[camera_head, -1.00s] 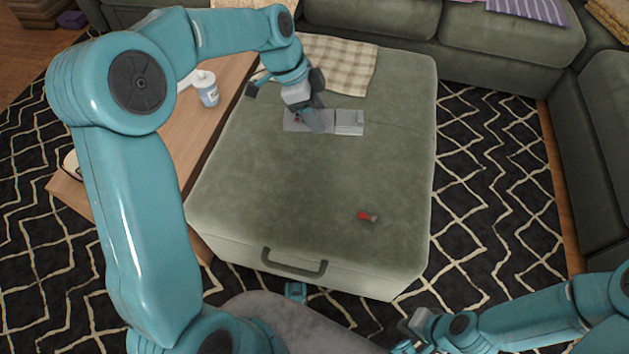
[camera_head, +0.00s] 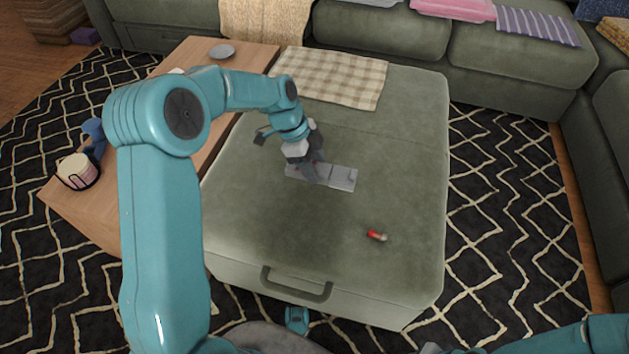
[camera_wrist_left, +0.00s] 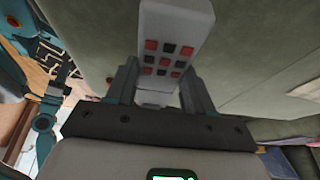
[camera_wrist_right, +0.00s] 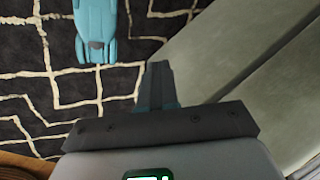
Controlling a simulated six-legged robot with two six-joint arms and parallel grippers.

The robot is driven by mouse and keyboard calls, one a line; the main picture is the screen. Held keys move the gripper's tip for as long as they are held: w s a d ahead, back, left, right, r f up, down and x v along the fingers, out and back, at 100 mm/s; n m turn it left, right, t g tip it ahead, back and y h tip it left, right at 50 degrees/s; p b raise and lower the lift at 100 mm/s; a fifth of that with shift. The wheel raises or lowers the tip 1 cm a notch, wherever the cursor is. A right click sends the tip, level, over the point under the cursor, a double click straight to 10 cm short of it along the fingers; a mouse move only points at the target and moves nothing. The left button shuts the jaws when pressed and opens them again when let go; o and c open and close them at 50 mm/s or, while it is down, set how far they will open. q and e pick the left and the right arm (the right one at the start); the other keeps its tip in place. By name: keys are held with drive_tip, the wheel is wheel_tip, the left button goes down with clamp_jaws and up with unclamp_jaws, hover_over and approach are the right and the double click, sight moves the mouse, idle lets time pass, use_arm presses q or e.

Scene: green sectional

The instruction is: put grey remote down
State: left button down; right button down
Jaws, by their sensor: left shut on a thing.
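My left gripper (camera_head: 316,174) is shut on the grey remote (camera_head: 342,179) above or on the green ottoman (camera_head: 300,225). In the left wrist view, the pale remote (camera_wrist_left: 176,25) with red and black buttons sits between the two fingers (camera_wrist_left: 160,90). I cannot tell whether its underside touches the cushion. Part of it is hidden by the gripper in the head view. My right gripper shows in its wrist view with its fingers (camera_wrist_right: 158,80) together and empty, over the patterned rug beside a green upholstered side.
A small red and white object (camera_head: 377,236) lies on the ottoman's front right. A checked cloth (camera_head: 330,78) covers its back part. The ottoman's right and front are mostly clear.

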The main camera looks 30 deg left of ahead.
sight(314, 187)
use_arm(q)
wheel_tip(314, 187, down, 6)
drive_tip(key=shift+r+b, duration=0.2)
drive_tip(key=shift+b, duration=0.75)
drive_tip(key=shift+r, duration=0.1)
drive_tip(key=shift+c, duration=1.7)
unclamp_jaws()
drive_tip(key=p+v, duration=0.3)
drive_tip(key=v, duration=0.8)
drive_tip(key=shift+p, duration=0.4)
drive_tip(key=shift+a+r, duration=0.3)
drive_tip(key=shift+r, duration=0.15)
